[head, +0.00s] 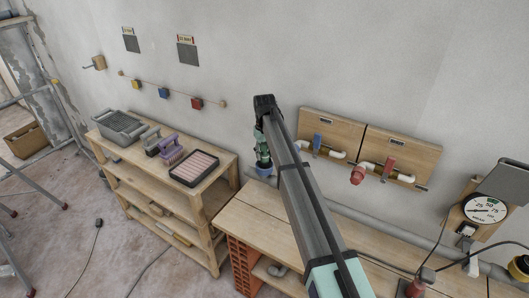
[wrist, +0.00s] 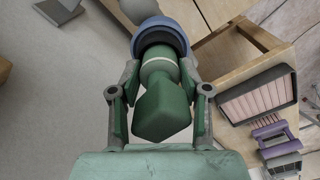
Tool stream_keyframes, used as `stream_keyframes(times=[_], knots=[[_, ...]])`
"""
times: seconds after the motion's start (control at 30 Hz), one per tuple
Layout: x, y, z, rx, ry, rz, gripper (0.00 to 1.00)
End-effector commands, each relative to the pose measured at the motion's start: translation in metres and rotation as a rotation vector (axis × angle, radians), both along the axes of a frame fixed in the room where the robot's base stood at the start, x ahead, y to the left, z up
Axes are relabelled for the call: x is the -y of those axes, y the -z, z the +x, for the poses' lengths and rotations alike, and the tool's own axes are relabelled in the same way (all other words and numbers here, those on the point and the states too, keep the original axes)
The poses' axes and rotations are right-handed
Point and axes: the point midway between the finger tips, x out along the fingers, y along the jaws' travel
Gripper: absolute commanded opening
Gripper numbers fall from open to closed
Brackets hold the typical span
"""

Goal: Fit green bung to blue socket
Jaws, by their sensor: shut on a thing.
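The green bung (wrist: 160,108) is between the two fingers of my gripper (wrist: 160,80) in the wrist view, its thick block-shaped end toward the camera. My gripper is shut on it. A pale ring circles the bung's neck. The blue socket (wrist: 161,24) is just past the bung's far end, with its dark mouth facing the bung. The two line up closely; I cannot tell whether the tip is inside the mouth. In the head view my gripper (head: 262,142) points down beside the wall, and the blue socket (head: 264,169) shows just below it.
A wooden shelf (head: 207,203) at left holds a grey crate (head: 120,127), a purple-handled brush (head: 171,150) and a dark-rimmed tray (head: 194,168). A wooden bench (head: 245,212) runs under my arm. Wall boards (head: 327,125) carry valves, and a red socket (head: 357,175) sticks out there.

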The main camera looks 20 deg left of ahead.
Motion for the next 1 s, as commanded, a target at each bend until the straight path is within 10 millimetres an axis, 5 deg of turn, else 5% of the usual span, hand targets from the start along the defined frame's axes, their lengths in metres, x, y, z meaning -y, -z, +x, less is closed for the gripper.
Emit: stream_keyframes(times=[1.0], knots=[[0.0, 0.019, 0.0, -0.001, 0.0, -0.001, 0.09]])
